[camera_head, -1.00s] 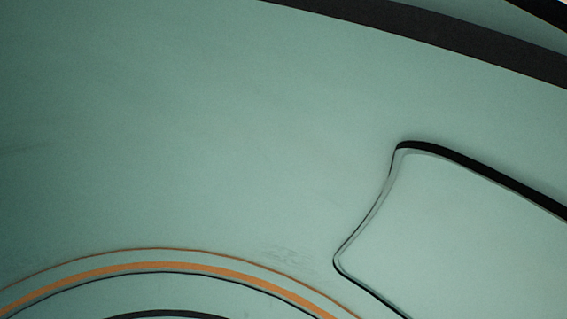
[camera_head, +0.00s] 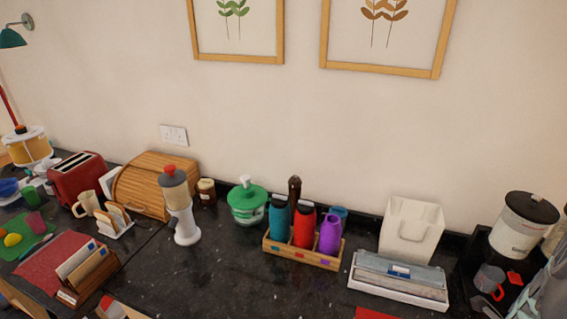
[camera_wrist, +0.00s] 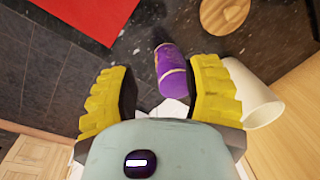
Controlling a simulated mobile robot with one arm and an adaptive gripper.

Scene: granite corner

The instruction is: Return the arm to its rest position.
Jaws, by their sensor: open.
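My gripper (camera_wrist: 160,85) shows in the wrist view, its two yellow ribbed fingers spread apart with nothing held between them. A purple cylinder with a pale band (camera_wrist: 170,68) is beyond the fingers, near the right fingertip; I cannot tell how far away. Neither my arm nor my gripper shows in the head view.
The wrist view has a red mat (camera_wrist: 88,12), a white cup-like vessel (camera_wrist: 252,92) close to the right finger and a round wooden board (camera_wrist: 224,12). In the head view the black counter holds a bottle crate (camera_head: 300,257), a toaster (camera_head: 78,178) and a bread bin (camera_head: 150,185).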

